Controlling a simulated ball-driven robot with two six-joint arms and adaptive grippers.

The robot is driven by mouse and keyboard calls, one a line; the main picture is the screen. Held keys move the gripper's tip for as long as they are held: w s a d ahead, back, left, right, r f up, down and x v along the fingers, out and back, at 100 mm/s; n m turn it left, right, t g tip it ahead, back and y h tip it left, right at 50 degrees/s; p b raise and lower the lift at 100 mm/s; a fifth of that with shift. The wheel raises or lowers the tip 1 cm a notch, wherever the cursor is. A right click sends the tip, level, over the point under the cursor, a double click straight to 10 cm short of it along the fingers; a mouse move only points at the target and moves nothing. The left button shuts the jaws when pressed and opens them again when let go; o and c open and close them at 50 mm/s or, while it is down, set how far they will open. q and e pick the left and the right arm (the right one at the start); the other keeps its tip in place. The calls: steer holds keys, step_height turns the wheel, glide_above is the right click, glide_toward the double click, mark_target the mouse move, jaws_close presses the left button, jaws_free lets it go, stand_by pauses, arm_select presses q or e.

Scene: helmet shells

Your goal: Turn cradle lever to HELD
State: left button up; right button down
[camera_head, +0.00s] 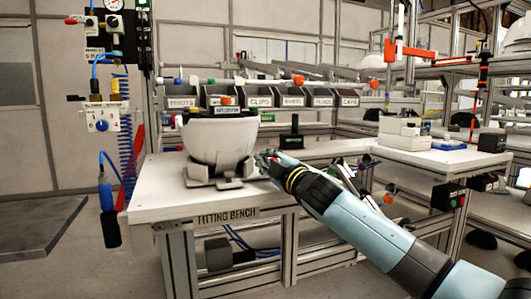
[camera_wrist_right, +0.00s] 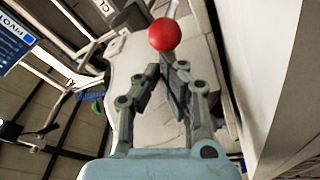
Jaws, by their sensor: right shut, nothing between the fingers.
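A white helmet shell (camera_head: 218,142) sits open side up in a grey cradle (camera_head: 200,178) on the fitting bench. My right gripper (camera_head: 265,158) is at the right side of the shell and cradle, low over the bench top. In the right wrist view the gripper (camera_wrist_right: 167,72) is shut and empty. A red ball knob (camera_wrist_right: 163,36) is just beyond its fingertips; I cannot tell if they touch it. The lever's shaft and its HELD marking are not clear, and I cannot pick out the lever in the head view. My left gripper is not in view.
The white fitting bench (camera_head: 160,200) has free top left of the cradle. Labelled bins (camera_head: 257,101) stand behind the shell. A blue coiled hose (camera_head: 126,125) hangs at the left. In the wrist view a broad pale surface (camera_wrist_right: 250,60) runs close along the right side.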

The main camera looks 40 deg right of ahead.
steer(key=shift+w, duration=0.25)
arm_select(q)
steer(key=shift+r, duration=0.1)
